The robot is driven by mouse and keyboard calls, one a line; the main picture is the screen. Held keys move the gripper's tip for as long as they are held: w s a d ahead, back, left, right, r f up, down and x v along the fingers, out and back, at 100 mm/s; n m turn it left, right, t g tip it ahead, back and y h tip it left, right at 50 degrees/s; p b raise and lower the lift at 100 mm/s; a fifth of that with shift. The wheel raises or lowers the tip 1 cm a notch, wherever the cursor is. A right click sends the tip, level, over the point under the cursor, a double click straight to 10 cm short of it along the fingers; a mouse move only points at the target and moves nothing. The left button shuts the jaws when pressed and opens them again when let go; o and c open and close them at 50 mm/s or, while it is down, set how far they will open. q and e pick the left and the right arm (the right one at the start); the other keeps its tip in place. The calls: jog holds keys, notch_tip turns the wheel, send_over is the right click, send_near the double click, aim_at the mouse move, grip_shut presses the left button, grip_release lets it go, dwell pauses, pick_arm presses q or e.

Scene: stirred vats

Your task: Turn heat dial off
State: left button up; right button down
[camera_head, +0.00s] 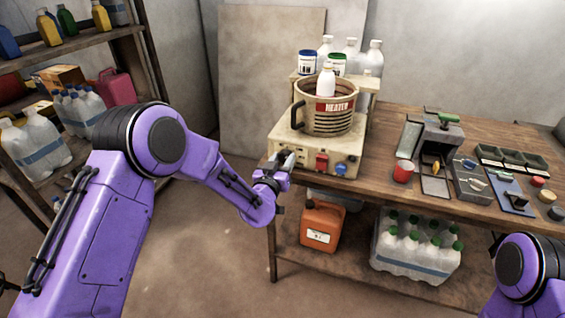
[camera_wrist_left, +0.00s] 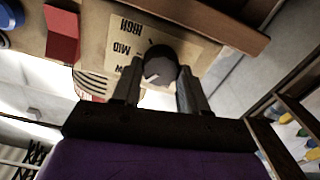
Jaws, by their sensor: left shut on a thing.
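The heat dial (camera_wrist_left: 160,72) is a dark round knob with a pale mark, on a tan panel with HIGH, MID and partly hidden LOW lettering. It is on the left of the front face of the cream heater base (camera_head: 292,141). My left gripper (camera_wrist_left: 154,88) has one finger on each side of the dial and is shut on it. In the head view the left gripper (camera_head: 283,164) reaches the base's front left corner and largely hides the dial. The exact setting is hard to tell. My right gripper is out of view; only part of that arm shows at bottom right.
A pot marked HEATER (camera_head: 331,124) with a white bottle (camera_head: 326,82) in it stands on the base. A red switch (camera_head: 321,161) and blue knob (camera_head: 341,169) sit right of the dial. A red cup (camera_head: 403,171) and trays occupy the wooden table (camera_head: 383,150).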

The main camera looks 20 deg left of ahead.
pick_arm(q)
jog(key=n+b, duration=0.1)
jog(key=n, duration=0.2)
jog(key=shift+f, duration=0.15)
jog(key=shift+a+n+b, duration=0.1)
jog(key=shift+n+b, duration=0.45)
jog(key=shift+n, duration=1.45)
jog(key=o, duration=1.1)
jog(key=shift+c, duration=0.2)
jog(key=s+b, duration=0.2)
jog(key=s, duration=0.8)
jog(key=shift+s+a, duration=0.15)
jog(key=shift+s, duration=0.15)
